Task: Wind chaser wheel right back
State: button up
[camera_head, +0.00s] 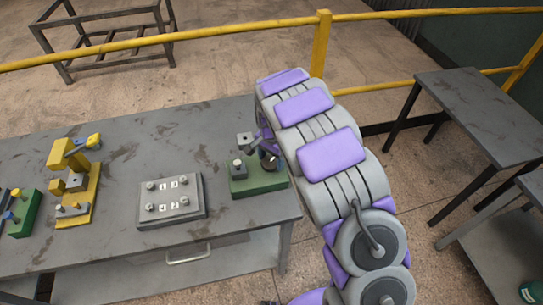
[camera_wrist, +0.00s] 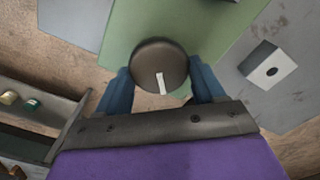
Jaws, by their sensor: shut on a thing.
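The wheel (camera_wrist: 160,68) is a dark round knob with a white mark on its face, in the middle of the wrist view. My gripper (camera_wrist: 163,92) has a blue finger on each side of it and is shut on it. The white mark points downward in that view. Behind the wheel is a green base (camera_wrist: 125,32). In the head view the green block (camera_head: 262,180) stands at the table's right end, with a grey post on it. The wheel (camera_head: 270,162) shows there only as a dark patch, partly hidden by my arm.
A grey plate (camera_head: 172,217) with several bolts lies left of the green block. A yellow fixture (camera_head: 78,185) and another green block (camera_head: 25,215) stand further left. A yellow rail (camera_head: 320,50) runs behind the table. An empty dark table (camera_head: 480,110) stands at the right.

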aim_at(268, 160)
jog(key=n+p, duration=0.1)
jog(key=n, duration=0.1)
jog(key=n+p, duration=0.2)
jog(key=n, duration=0.1)
jog(key=shift+w+a+r+n, duration=0.2)
jog(key=shift+r+n, duration=0.05)
jog(key=shift+n, duration=0.05)
jog(key=n+p, duration=0.2)
jog(key=n, duration=0.3)
jog(key=shift+a, duration=0.15)
jog(key=n+p, duration=0.1)
jog(key=n, duration=0.4)
jog(key=shift+a+n+p, duration=0.1)
jog(key=shift+n+p, duration=0.3)
jog(key=shift+s+n+p, duration=0.1)
jog(key=shift+n+p, duration=0.3)
jog(key=shift+n, duration=1.9)
jog(key=o, duration=1)
jog(key=shift+s+f, duration=0.1)
jog(key=shift+f, duration=0.1)
jog(key=shift+o, duration=0.2)
notch_tip(268, 160, up, 17)
jog(key=shift+a+r+p, duration=0.15)
jog(key=shift+p, duration=0.3)
